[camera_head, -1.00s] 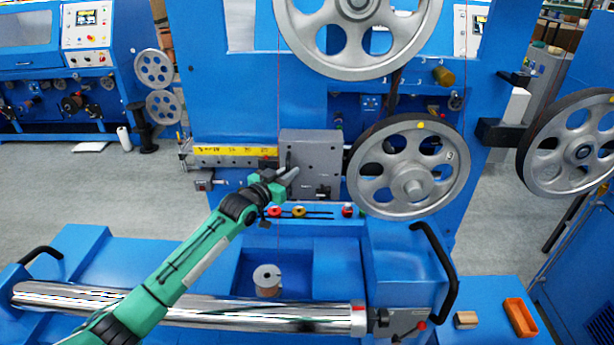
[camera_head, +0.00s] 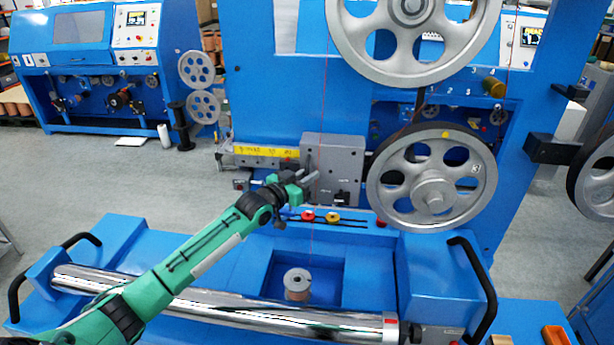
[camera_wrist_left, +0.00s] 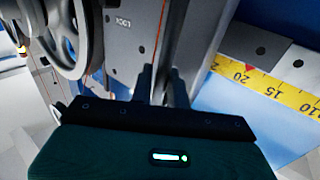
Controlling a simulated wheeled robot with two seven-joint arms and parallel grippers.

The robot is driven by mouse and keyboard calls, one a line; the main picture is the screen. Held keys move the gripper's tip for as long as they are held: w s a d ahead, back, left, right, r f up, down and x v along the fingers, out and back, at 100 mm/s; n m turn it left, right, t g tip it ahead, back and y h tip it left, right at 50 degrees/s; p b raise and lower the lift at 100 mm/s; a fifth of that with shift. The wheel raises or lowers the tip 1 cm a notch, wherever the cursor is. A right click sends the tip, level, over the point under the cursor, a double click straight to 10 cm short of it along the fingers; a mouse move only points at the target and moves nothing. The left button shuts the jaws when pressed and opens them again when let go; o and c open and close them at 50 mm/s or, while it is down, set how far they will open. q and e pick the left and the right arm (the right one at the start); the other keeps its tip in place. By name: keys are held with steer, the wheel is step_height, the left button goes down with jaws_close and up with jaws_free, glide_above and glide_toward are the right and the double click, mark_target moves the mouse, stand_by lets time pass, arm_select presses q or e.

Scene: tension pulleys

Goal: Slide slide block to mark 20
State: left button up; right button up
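The slide block (camera_head: 335,165) is a grey metal box on the blue machine's horizontal rail. It also fills the upper middle of the left wrist view (camera_wrist_left: 125,45). The yellow scale (camera_head: 262,151) runs left of it. In the left wrist view the scale (camera_wrist_left: 272,88) shows 20, 15 and 10, with a red triangle (camera_wrist_left: 250,68) close beside the 20, slightly toward 15. My left gripper (camera_head: 312,178) is at the block's lower left front. Its two dark fingers (camera_wrist_left: 163,88) show a gap between them; contact with the block is unclear. My right gripper is out of view.
A large spoked pulley (camera_head: 432,180) stands right of the block, another (camera_head: 410,35) above. A thin red wire passes vertically in front of the block. A polished roller (camera_head: 250,312) and wire spool (camera_head: 297,284) are in front.

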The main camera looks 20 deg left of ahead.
arm_select(q)
steer(key=shift+s+a, duration=0.1)
steer(key=shift+s, duration=0.05)
steer(key=b+v, duration=0.4)
steer(key=v, duration=0.9)
steer(key=shift+s, duration=0.25)
stand_by(0.4)
